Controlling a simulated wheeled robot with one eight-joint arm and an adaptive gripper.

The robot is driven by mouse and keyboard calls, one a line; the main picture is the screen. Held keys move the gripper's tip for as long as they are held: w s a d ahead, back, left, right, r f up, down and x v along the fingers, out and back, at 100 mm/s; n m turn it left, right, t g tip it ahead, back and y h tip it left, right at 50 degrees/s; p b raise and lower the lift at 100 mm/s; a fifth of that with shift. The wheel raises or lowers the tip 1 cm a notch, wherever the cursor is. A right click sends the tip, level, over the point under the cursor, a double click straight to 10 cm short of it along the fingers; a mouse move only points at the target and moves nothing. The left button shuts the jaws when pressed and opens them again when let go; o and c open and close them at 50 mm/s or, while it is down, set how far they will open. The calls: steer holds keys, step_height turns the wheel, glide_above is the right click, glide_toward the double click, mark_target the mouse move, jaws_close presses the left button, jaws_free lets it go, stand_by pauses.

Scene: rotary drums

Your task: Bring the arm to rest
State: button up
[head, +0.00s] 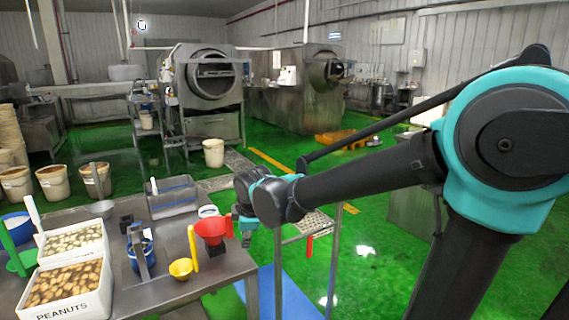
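My arm reaches in from the right in the head view, with dark links and teal joint covers. My gripper (246,238) is at its far end, pointing down just off the right edge of the steel table (190,289). It is close to a red scoop (213,229) on that table; I cannot tell whether they touch. The gripper is small and dark here, and its fingers cannot be made out as open or shut.
The table carries a white peanut bin (65,290), another white bin (75,241), a yellow scoop (181,269), a blue container (141,250) and a clear box (172,197). Steel drum machines (208,85) stand behind. Buckets (52,182) stand at left. Green floor (365,255) is open below my arm.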

steer(key=s+d+f+m, duration=0.1)
steer(key=d+f+m, duration=0.15)
steer(key=d, duration=0.45)
steer(key=s+d+f+m+h, duration=0.1)
steer(key=d+f+m, duration=0.1)
steer(key=d+m, duration=0.3)
steer(key=s+d+f+m, duration=0.1)
steer(key=d+f+m, duration=0.15)
steer(key=d, duration=0.55)
steer(key=s+d+f+m+h, duration=0.1)
steer(key=s+d+f+m, duration=0.4)
steer(key=s+d+m, duration=0.4)
steer(key=shift+s+d+f+g, duration=0.3)
steer(key=shift+d, duration=0.55)
